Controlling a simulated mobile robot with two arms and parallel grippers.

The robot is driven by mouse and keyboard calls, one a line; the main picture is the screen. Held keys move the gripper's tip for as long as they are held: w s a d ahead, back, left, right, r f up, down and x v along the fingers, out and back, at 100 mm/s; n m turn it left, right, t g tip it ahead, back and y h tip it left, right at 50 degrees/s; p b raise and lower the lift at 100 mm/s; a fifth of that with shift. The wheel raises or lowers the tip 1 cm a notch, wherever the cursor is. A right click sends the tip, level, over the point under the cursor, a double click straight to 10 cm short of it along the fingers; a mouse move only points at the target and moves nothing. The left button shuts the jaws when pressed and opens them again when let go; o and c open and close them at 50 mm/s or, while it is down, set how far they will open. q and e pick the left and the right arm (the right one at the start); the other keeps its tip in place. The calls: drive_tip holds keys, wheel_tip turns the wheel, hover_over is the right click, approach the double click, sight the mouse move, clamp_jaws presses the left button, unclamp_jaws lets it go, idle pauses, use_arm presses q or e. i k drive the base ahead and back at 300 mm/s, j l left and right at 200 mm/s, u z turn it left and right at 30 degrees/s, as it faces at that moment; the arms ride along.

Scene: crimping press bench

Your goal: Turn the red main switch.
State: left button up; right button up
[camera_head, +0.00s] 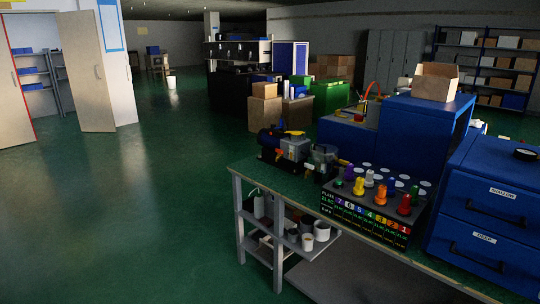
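I cannot clearly pick out a red main switch in the head view. A dark machine with a blue cylinder and a grey housing (294,148) stands at the far left end of the green-topped bench (250,173). It has small orange parts, too small to tell what they are. A second small dark unit with a clear-looking cover (322,161) stands just right of it. Neither of my grippers is in view.
A dark rack (365,222) with coloured, numbered labels holds several coloured pieces on the bench. Blue drawers (495,215) marked SHALLOW and DEEP stand at the right. A blue cabinet (415,135) carries an open cardboard box (435,83). The green floor (150,220) at left is clear.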

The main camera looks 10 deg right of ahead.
sight(357, 117)
drive_tip(key=i+j+z, duration=0.25)
drive_tip(key=i+z, duration=0.25)
drive_tip(key=i+j+z, duration=0.7)
drive_tip(key=j+z, duration=0.25)
drive_tip(key=i+j+z, duration=0.1)
drive_tip(key=j, duration=0.2)
drive_tip(key=i+j+z, duration=0.1)
drive_tip(key=j, duration=0.15)
drive_tip(key=i+j+z, duration=0.1)
drive_tip(key=j, duration=0.2)
drive_tip(key=i+j+z, duration=0.15)
drive_tip(key=i+l, duration=0.05)
drive_tip(key=i, duration=0.1)
